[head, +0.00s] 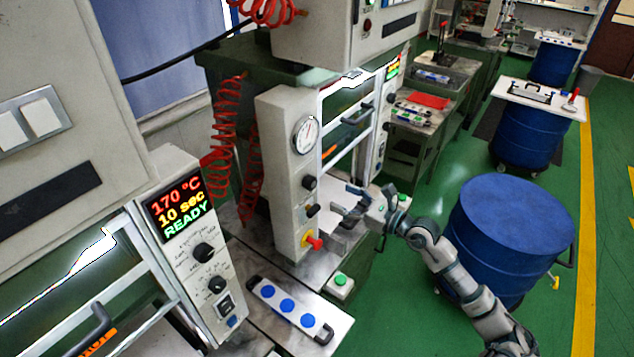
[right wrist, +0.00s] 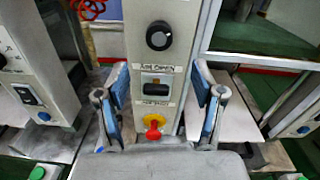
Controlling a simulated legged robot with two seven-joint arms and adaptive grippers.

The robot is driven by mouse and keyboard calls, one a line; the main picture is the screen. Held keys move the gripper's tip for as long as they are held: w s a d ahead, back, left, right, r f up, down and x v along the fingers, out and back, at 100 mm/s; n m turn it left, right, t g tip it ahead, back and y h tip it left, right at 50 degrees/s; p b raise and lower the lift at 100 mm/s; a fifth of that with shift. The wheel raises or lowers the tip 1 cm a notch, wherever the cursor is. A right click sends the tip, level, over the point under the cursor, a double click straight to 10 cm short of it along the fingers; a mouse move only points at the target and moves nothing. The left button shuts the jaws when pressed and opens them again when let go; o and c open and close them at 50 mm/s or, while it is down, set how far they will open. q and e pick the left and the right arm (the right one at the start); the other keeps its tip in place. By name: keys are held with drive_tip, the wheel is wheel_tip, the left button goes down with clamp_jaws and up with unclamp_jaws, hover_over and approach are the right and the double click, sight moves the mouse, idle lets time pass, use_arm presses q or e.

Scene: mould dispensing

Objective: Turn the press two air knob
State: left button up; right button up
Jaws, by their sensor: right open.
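The narrow white control panel (head: 281,180) of the middle press carries a gauge (head: 305,135), a black round knob (head: 309,182), a black switch (head: 311,210) and a red knob (head: 312,243) on a yellow plate. The right wrist view shows the black knob (right wrist: 158,36), the switch (right wrist: 155,86) and the red knob (right wrist: 154,124). My right gripper (head: 345,200) is open and empty in front of the panel. In the right wrist view its fingers (right wrist: 162,88) appear on either side of the panel. My left gripper is out of view.
At the left, another press panel (head: 185,250) shows "170 °C, 10 sec, READY". A plate with blue buttons (head: 286,306) and a green button box (head: 341,283) lie below. A blue drum (head: 512,235) stands at the right. Red coiled hoses (head: 228,125) hang behind the panel.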

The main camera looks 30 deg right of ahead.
sight(314, 184)
drive_tip(key=p+x, duration=0.2)
drive_tip(key=x, duration=0.6)
drive_tip(key=shift+w+d, duration=0.1)
drive_tip(key=shift+w, duration=0.15)
drive_tip(key=shift+w+a+p, duration=0.25)
drive_tip(key=shift+w+p, duration=0.05)
drive_tip(key=shift+w, duration=0.05)
drive_tip(key=c, duration=1.1)
drive_tip(key=shift+r+m+p, duration=0.1)
drive_tip(key=shift+m+p, duration=0.2)
drive_tip(key=shift+p, duration=0.15)
drive_tip(key=shift+c, duration=0.2)
